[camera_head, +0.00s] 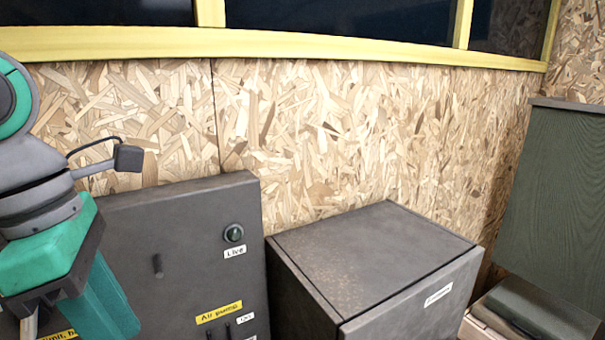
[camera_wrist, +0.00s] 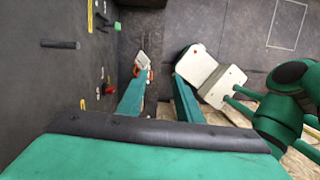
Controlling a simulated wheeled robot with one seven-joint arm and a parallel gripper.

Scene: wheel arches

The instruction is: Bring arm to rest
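My gripper (camera_wrist: 160,80) shows in the wrist view with its two green fingers well apart and nothing held between them. In the head view my arm comes in at the left edge, with its grey wrist, small wrist camera and green gripper body hanging down in front of the dark control panel (camera_head: 170,230). Only part of the fingers shows there; the tips are cut off or hidden. The panel also fills the left of the wrist view (camera_wrist: 50,75), with a dark lever, a red knob (camera_wrist: 109,90) and a green knob near the fingers' left side.
A dark box cabinet (camera_head: 375,255) stands right of the panel. A green cabinet (camera_head: 550,200) and a low case (camera_head: 535,312) are at the far right. A chipboard wall (camera_head: 330,130) rises behind, under yellow-framed windows. In the wrist view, a small white-and-orange thing (camera_wrist: 144,64) lies beyond the fingers.

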